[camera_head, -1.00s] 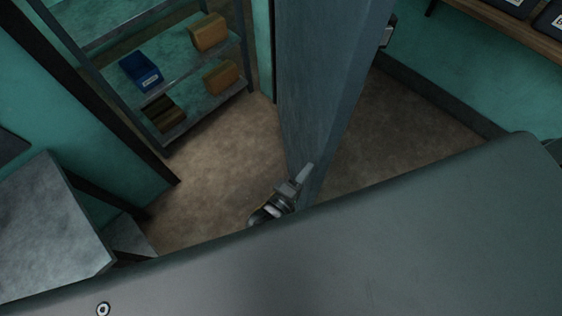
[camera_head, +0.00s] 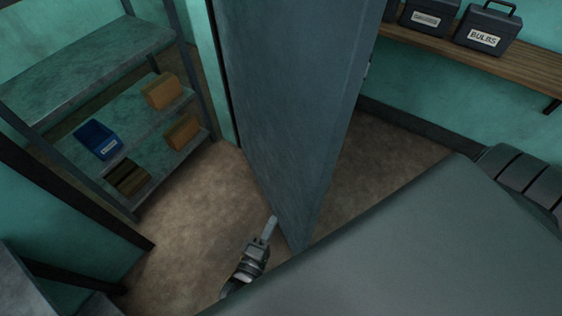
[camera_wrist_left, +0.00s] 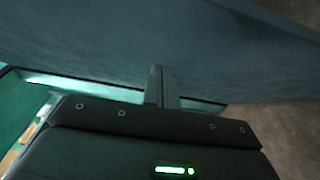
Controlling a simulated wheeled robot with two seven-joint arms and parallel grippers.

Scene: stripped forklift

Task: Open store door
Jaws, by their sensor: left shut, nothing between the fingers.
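The store door (camera_head: 290,110) is a tall blue-grey panel standing ajar, with floor showing on both sides of it. A small handle part (camera_head: 367,68) shows at its far right edge. My left gripper (camera_head: 270,228) is shut and empty, close by the door's lower left face. In the left wrist view my left gripper's fingers (camera_wrist_left: 161,88) are together and point at the door's face (camera_wrist_left: 140,35); whether they touch it I cannot tell. My right gripper is not in view.
Left of the door is a metal shelf (camera_head: 95,62) with a blue bin (camera_head: 98,139) and orange boxes (camera_head: 162,91). At right, a wooden wall shelf (camera_head: 480,60) bears dark cases, one labelled BULBS (camera_head: 487,28). Brown floor (camera_head: 195,215) is clear left of the door.

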